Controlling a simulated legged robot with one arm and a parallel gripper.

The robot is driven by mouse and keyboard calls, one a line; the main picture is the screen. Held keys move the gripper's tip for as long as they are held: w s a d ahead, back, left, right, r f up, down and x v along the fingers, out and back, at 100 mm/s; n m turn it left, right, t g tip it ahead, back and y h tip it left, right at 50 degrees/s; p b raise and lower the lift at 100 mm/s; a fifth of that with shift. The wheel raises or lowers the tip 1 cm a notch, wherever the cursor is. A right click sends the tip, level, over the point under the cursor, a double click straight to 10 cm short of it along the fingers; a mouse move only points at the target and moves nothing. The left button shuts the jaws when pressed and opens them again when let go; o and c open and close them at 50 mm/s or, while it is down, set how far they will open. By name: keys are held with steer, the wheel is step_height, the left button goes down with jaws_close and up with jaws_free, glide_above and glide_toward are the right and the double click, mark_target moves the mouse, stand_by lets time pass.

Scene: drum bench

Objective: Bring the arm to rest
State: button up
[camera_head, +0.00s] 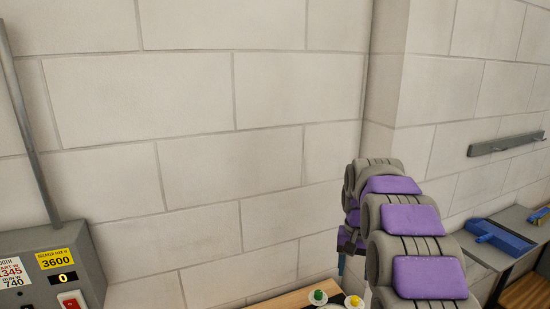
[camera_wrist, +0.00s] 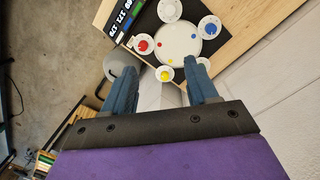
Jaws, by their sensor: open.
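My gripper (camera_wrist: 160,78) shows in the wrist view with its two blue fingers spread apart and nothing between them. It is above or near a wooden bench (camera_wrist: 262,42) that carries a dark panel with a large white round pad (camera_wrist: 181,45) with coloured dots. Small white discs with red, blue and yellow centres surround the pad. In the head view my purple and grey arm rises at the lower right, in front of the wall. The fingers cannot be made out there.
In the head view a grey control box (camera_head: 30,275) is at the lower left, and a pale block wall (camera_head: 190,130) fills the back. A hook rail (camera_head: 505,145) hangs at right above a shelf with a blue object (camera_head: 497,236). The wrist view shows concrete floor (camera_wrist: 45,45) at left.

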steer(key=s+a+f+n+b, duration=0.1)
steer(key=s+a+f+b, duration=0.1)
steer(key=s, duration=1.1)
steer(key=s+a+f+n+b, duration=0.1)
steer(key=s+f, duration=0.3)
steer(key=s, duration=1)
steer(key=s+a+f+n+b, duration=0.1)
steer(key=s+a+f+b, duration=0.2)
steer(key=s, duration=1)
steer(key=shift+s+a+f+n+g, duration=0.25)
steer(key=shift+s+n+g, duration=0.1)
steer(key=shift+n+g, duration=0.05)
steer(key=shift+w, duration=0.1)
